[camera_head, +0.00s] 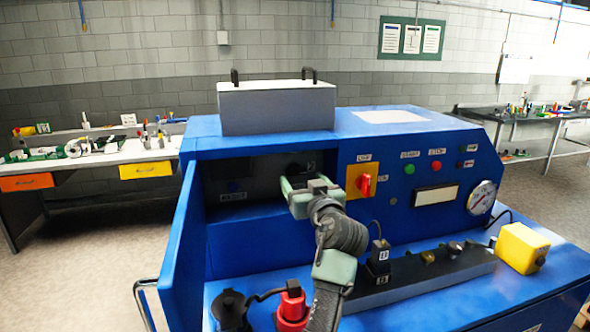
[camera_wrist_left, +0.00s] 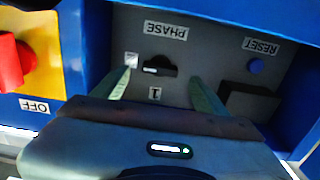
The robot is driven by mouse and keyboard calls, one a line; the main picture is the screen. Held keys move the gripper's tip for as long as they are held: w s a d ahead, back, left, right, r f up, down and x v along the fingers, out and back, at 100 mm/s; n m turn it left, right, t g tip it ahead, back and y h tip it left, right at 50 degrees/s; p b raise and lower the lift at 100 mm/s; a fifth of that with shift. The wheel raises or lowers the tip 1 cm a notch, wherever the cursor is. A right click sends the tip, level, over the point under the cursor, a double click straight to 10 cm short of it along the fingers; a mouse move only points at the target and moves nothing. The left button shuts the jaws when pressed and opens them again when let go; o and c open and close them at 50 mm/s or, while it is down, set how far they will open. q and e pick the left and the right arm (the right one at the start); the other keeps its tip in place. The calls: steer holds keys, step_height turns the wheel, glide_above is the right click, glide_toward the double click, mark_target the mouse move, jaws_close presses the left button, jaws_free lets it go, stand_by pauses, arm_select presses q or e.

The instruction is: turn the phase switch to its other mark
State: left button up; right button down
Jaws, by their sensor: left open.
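The phase switch is a small dark knob (camera_wrist_left: 158,67) on a grey panel in the recess of the blue machine. The left wrist view shows the panel upside down, with a PHASE label above the knob, a 1 mark below it and another small white mark to its left. My left gripper (camera_wrist_left: 160,80) is open, its two fingers on either side of the knob; I cannot tell whether they touch it. In the head view my left gripper (camera_head: 302,184) reaches into the recess and partly hides the knob (camera_head: 294,168). My right gripper is not in view.
A RESET button (camera_wrist_left: 256,66) sits beside the switch. A red rotary switch on a yellow plate (camera_head: 352,182) is just right of the recess. An open blue door (camera_head: 181,250) bounds the recess on the left. A yellow box (camera_head: 521,248) stands on the front ledge.

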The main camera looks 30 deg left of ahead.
mark_target(297, 173)
arm_select(q)
steer(key=p+x, duration=0.1)
steer(key=x, duration=0.3)
steer(key=shift+a+r, duration=0.1)
steer(key=shift+r, duration=0.05)
steer(key=shift+w+a+p, duration=0.2)
steer(key=shift+w+p, duration=0.05)
steer(key=shift+p, duration=0.05)
